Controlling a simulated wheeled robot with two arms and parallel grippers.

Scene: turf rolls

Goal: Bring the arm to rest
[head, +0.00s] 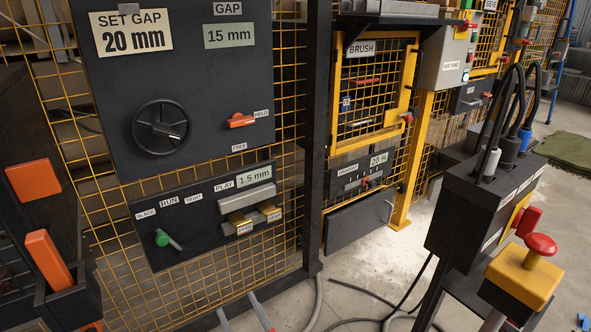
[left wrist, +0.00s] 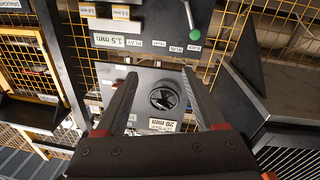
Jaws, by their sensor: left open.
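My left gripper (left wrist: 160,75) is open and empty in the left wrist view, its two dark fingers spread in front of the upside-down panel. In the head view, dark parts with orange blocks at the left edge (head: 45,222) appear to be that gripper; its fingertips are hard to make out there. It is apart from the black control panel (head: 100,100). The panel has a black handwheel (head: 160,127), also seen between the fingers in the left wrist view (left wrist: 166,98). My right gripper is not in view.
An orange lever (head: 240,120) points toward HELD. A green-knobbed lever (head: 165,239) sits below. Displays read 15 mm (head: 229,34) and 1.5 mm (head: 254,176). A post with a red button (head: 541,243) stands right. Yellow mesh (head: 290,120) surrounds the panel; cables cross the floor.

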